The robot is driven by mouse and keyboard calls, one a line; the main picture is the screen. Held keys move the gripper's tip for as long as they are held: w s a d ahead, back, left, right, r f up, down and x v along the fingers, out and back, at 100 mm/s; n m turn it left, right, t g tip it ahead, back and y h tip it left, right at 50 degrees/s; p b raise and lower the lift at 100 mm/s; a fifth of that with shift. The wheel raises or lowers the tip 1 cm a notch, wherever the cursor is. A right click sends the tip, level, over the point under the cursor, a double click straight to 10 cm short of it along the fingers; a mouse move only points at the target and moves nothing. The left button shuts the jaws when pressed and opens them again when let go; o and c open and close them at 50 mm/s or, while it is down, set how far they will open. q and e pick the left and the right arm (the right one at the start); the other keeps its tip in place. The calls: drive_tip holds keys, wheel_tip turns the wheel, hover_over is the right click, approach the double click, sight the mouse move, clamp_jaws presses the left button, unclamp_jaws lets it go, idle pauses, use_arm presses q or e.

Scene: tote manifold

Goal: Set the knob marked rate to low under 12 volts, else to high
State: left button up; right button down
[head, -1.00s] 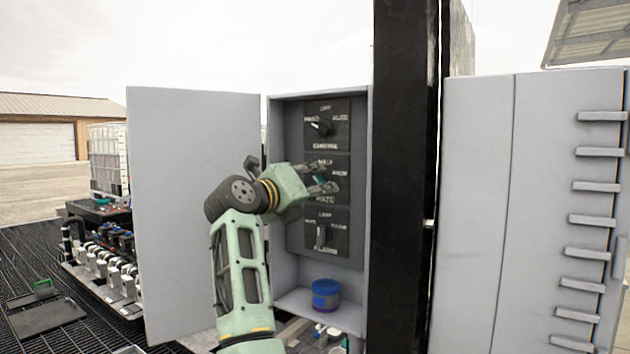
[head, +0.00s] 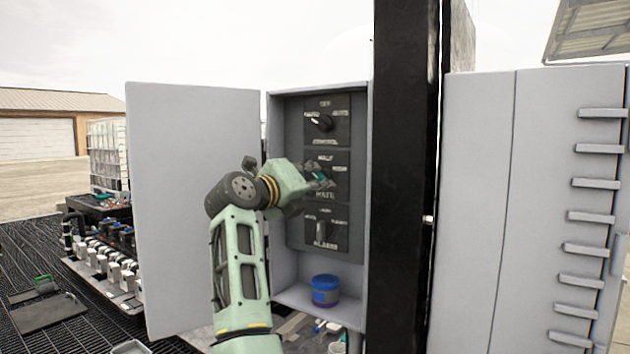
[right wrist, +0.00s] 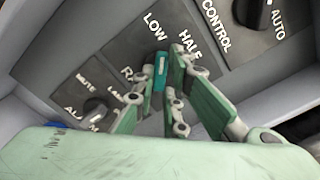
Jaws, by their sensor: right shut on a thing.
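The rate knob (right wrist: 160,73) is teal and sits on the middle dark plate (head: 340,187) of an open grey cabinet (head: 281,262). My right gripper (head: 324,180) reaches in from the left and is shut on this knob; in the right wrist view the fingers (right wrist: 162,75) stand on both sides of it. A pale mark on the knob points up in that view, roughly toward the printed LOW. HALF is readable beside it; the third label is hidden by the fingers. No voltage reading is legible. My left gripper is not in view.
A black control knob (head: 322,122) is above and an alarm knob (head: 322,229) below. A blue tub (head: 325,291) stands on the cabinet floor. The open cabinet door (head: 190,200) is at left, a black post (head: 405,180) close at right.

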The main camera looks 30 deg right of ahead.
drive_tip(key=shift+n, duration=1.4)
drive_tip(key=c, duration=1.8)
unclamp_jaws()
